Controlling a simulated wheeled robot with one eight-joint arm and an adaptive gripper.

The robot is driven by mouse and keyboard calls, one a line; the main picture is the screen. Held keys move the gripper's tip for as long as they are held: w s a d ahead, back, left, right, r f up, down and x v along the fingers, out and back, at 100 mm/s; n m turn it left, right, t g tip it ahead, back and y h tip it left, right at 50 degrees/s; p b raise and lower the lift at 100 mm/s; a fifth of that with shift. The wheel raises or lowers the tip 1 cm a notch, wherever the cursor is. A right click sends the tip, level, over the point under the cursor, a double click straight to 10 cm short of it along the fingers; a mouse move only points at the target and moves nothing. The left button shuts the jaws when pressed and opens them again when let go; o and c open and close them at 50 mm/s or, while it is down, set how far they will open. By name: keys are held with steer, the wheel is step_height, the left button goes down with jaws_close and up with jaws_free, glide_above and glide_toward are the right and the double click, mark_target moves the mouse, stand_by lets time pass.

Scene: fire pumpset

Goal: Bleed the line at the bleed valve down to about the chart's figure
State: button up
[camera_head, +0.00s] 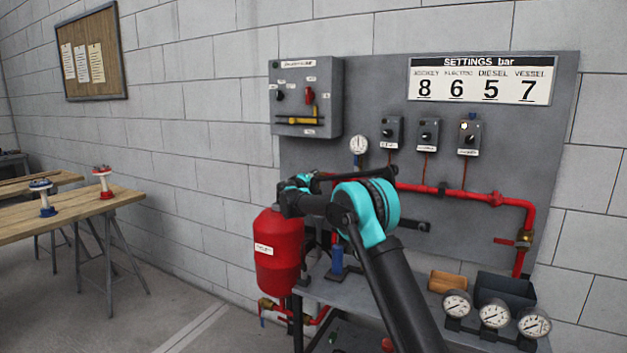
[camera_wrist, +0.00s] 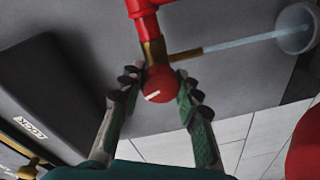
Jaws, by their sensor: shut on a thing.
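In the wrist view my gripper (camera_wrist: 158,88) has its two fingers on either side of a round red knob (camera_wrist: 158,86) with a white mark, and is shut on it. The knob sits by a brass fitting below a red pipe (camera_wrist: 146,8). A pale, water-like streak (camera_wrist: 245,40) runs from the thin brass spout (camera_wrist: 186,54) to a grey round thing. In the head view my gripper (camera_head: 297,184) is by the panel's left part; the knob is hidden. The settings chart (camera_head: 482,80) reads 8, 6, 5, 7, with VESSEL over 7. A gauge (camera_head: 359,145) is too small to read.
A grey control cabinet (camera_head: 306,96) with a yellow handle hangs above my gripper. A red vessel (camera_head: 278,252) stands below. Several loose gauges (camera_head: 494,315) and a dark bin (camera_head: 505,289) are on the bench at right. A wooden table (camera_head: 75,212) is at left.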

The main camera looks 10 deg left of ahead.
steer(key=n, duration=0.8)
steer(key=shift+g+h, duration=0.4)
steer(key=shift+f, duration=0.1)
steer(key=o, duration=1.1)
steer(key=shift+s, duration=0.1)
steer(key=v, duration=1.2)
steer(key=shift+a, duration=0.1)
